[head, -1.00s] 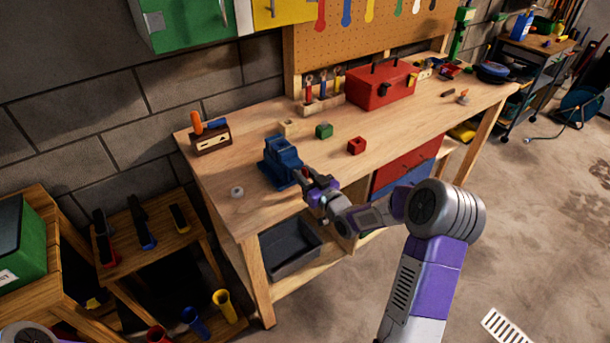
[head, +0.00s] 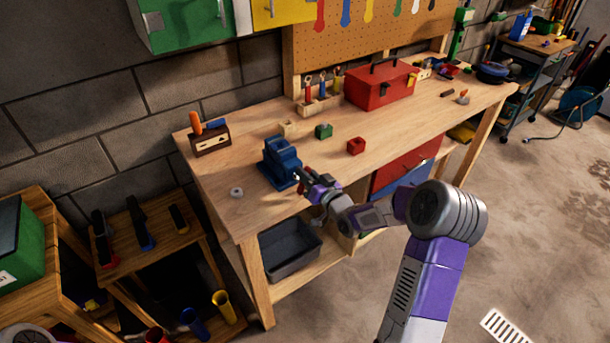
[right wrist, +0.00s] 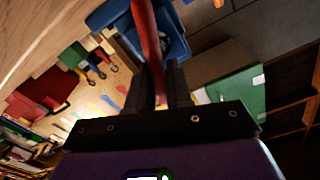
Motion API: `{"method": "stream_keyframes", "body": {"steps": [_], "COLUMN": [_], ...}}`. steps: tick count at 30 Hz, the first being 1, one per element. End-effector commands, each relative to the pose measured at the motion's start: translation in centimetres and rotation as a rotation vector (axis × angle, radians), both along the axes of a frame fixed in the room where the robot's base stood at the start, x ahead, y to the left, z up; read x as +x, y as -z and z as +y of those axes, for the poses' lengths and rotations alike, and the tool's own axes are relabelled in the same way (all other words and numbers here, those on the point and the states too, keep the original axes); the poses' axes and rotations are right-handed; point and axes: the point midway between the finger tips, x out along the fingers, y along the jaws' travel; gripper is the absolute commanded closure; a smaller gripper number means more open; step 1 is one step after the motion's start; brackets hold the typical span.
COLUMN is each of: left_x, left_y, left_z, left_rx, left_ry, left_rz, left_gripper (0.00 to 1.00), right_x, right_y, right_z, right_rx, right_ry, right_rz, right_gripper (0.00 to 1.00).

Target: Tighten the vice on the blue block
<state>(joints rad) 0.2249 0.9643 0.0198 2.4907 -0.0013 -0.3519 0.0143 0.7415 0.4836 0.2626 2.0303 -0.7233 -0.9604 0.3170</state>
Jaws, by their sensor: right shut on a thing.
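The blue vice (head: 281,168) stands on the workbench near its front left edge. It also shows at the top of the right wrist view (right wrist: 172,38). I cannot tell a separate blue block from the blue vice. My right gripper (head: 304,181) is at the front of the vice. In the right wrist view its dark fingers (right wrist: 163,88) are shut on the red vice handle (right wrist: 147,35), which runs up from between them toward the vice. My left gripper is not in view.
The wooden workbench (head: 240,205) also carries a green block (head: 324,131), a red block (head: 356,146), a red toolbox (head: 381,84) and a small tool holder (head: 211,138). A white ring (head: 237,192) lies left of the vice. A grey bin (head: 290,250) is on the shelf below.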

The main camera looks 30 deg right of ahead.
Motion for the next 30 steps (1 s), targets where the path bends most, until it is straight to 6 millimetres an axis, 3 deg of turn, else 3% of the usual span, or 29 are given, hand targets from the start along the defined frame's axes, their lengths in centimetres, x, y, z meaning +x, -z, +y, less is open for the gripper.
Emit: {"method": "stream_keyframes", "body": {"steps": [18,30], "left_x": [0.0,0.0], "left_y": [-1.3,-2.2], "left_z": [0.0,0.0], "left_rx": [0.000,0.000], "left_ry": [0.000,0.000], "left_rz": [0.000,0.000], "left_gripper": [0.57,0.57], "right_x": [-0.1,-0.1], "right_y": [1.2,1.9], "right_z": [-1.2,-1.5], "right_rx": [0.584,0.863], "right_ry": [0.003,0.005], "right_rz": [0.056,0.078], "right_gripper": [1.00,1.00]}}
